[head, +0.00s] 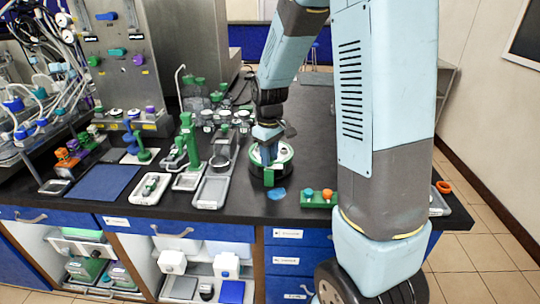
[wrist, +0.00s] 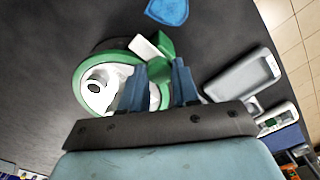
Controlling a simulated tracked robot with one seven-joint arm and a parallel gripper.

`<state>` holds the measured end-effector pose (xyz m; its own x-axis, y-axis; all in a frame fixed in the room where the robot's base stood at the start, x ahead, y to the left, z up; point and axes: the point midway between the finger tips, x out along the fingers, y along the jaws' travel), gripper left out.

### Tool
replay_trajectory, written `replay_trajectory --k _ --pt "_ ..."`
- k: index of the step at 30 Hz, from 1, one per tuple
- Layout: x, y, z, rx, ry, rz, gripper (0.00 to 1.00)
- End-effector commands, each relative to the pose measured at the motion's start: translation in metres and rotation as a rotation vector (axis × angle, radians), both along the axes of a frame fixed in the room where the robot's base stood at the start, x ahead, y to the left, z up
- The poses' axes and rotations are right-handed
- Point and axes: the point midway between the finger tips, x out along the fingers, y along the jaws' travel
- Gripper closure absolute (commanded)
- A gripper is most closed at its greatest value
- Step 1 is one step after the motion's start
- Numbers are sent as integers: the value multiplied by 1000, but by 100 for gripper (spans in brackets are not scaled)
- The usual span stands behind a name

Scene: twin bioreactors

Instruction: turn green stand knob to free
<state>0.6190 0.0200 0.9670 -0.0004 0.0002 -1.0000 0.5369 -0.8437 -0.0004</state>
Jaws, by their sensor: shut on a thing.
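The round stand (head: 284,155) with a green ring and white inside sits on the black bench in the head view. It also shows in the wrist view (wrist: 80,80). Its green knob (head: 269,177) is on the near side of the ring. In the wrist view the green knob (wrist: 158,70) lies between the two blue fingers of my gripper (wrist: 160,82). The gripper is shut on the knob, and the fingers partly hide it. A white piece (wrist: 143,46) shows beside the knob. In the head view the gripper (head: 268,152) reaches down over the stand, and the fingertips are hard to make out.
A blue patch (head: 277,193) lies on the bench in front of the stand. A long grey tray (head: 211,190) is to the left, and a green block with orange knobs (head: 318,198) is to the right. Several green-capped bottles (head: 225,118) stand behind.

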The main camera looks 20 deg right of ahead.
Motion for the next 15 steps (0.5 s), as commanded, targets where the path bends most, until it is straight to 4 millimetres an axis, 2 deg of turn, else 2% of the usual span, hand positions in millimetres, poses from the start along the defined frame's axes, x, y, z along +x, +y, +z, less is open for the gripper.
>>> replay_trajectory --k 13,14,15 --pt "0 0 0 1 1 -11 100" --pt "0 0 0 1 1 -11 69" --pt "0 0 0 1 1 -11 65"
